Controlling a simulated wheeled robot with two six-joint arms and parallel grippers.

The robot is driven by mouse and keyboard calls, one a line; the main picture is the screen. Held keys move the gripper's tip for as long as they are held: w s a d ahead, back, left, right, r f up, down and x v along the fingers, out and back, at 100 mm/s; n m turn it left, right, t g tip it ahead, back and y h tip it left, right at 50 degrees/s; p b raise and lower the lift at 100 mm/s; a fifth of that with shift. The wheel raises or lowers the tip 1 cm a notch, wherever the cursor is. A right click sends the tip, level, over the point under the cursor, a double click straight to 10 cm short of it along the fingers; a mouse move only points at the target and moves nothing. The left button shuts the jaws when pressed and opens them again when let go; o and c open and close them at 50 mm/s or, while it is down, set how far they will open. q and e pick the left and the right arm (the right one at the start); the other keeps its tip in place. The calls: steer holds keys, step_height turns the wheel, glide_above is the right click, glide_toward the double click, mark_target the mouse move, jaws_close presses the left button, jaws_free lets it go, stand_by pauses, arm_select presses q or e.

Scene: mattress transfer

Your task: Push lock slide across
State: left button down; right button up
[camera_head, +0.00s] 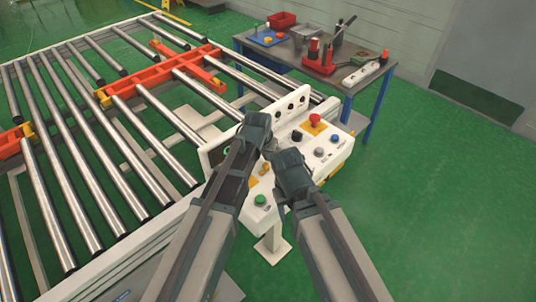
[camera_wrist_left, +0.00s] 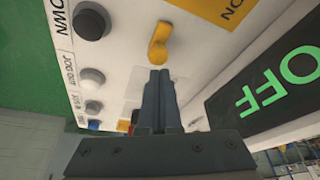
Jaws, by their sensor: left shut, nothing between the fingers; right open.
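The control panel (camera_head: 333,152) is a white box with coloured buttons at the corner of the roller conveyor. In the left wrist view, a small yellow hooked piece (camera_wrist_left: 158,42), which looks like the lock slide, sits on the white panel face (camera_wrist_left: 125,20). My left gripper (camera_wrist_left: 158,72) is shut and empty, with its tips just below the yellow piece; I cannot tell whether they touch. In the head view my left gripper (camera_head: 265,142) is over the panel's left part. My right gripper (camera_head: 282,157) is open close beside it, lower and to the right.
A dark display (camera_wrist_left: 270,85) reading OFF is right of the fingers. A red emergency button (camera_head: 315,119) and a green button (camera_head: 260,200) are on the panel. Conveyor rollers (camera_head: 95,150) fill the left; a tool table (camera_head: 345,85) stands behind.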

mark_target(260, 171)
arm_select(q)
steer(key=s+a, duration=0.2)
steer(key=shift+s+a, duration=0.35)
steer(key=shift+s, duration=0.05)
steer(key=shift+w, duration=0.1)
steer(key=shift+w+d, duration=0.1)
steer(key=shift+w, duration=0.05)
steer(key=shift+w+r, duration=0.1)
steer(key=shift+w, duration=0.15)
steer(key=w, duration=0.2)
steer(key=w+d+p, duration=0.1)
steer(key=shift+w+d+r, duration=0.1)
steer(key=shift+w+r, duration=0.15)
steer(key=shift+r, duration=0.1)
steer(key=p+v, duration=0.9)
steer(key=v, duration=0.1)
steer(key=shift+s, duration=0.3)
steer(key=shift+f, duration=0.1)
